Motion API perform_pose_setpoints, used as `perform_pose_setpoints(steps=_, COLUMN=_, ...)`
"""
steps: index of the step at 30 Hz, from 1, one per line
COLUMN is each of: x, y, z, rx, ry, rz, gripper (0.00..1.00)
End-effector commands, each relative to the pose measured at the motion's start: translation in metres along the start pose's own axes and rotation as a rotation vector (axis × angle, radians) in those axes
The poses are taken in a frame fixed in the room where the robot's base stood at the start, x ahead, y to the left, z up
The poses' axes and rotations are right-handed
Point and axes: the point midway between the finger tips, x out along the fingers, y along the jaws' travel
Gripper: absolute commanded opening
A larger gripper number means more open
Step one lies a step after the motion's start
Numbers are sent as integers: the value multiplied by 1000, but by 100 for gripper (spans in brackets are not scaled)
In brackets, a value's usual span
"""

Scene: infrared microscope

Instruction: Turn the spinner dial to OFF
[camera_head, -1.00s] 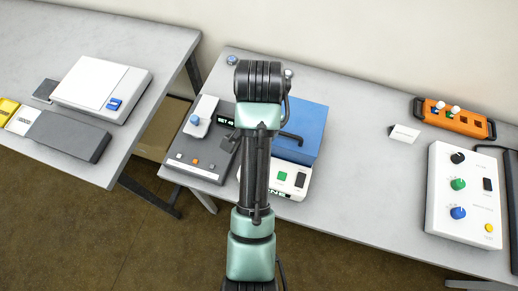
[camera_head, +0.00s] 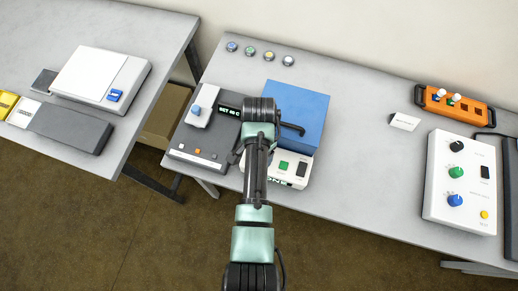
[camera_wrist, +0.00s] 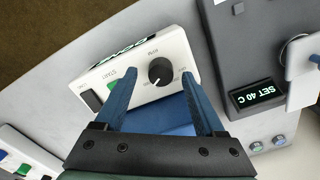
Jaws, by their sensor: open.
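The black round dial (camera_wrist: 161,71) sits on the white front panel of a blue-and-white device (camera_wrist: 185,49). A small light mark shows on the dial; the lettering around it is too small to read surely. My gripper (camera_wrist: 159,73) is open, its two blue fingers reaching over the panel on either side of the dial in the wrist view. I cannot tell how far above the dial the tips are. In the head view the device's blue top (camera_head: 296,112) shows, but my arm hides the dial and my fingers.
On the panel are a green START button (camera_wrist: 120,80) and a black switch (camera_wrist: 91,101). A grey unit with a "SET 40 C" display (camera_head: 229,109) stands close on the left. A white control box (camera_head: 462,182) and an orange rack (camera_head: 456,105) stand to the right.

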Motion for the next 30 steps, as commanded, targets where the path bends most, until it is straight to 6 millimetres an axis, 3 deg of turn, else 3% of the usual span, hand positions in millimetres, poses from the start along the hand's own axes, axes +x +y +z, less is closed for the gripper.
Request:
perform_pose_setpoints(steps=11, x=6, y=0, z=0, rx=0, ry=1, rz=-1, gripper=72)
perform_pose_setpoints(steps=23, x=6, y=0, z=0, rx=0, ry=1, rz=-1, gripper=3)
perform_pose_setpoints(steps=30, x=6, y=0, z=0, rx=-5, ry=1, rz=0, gripper=0)
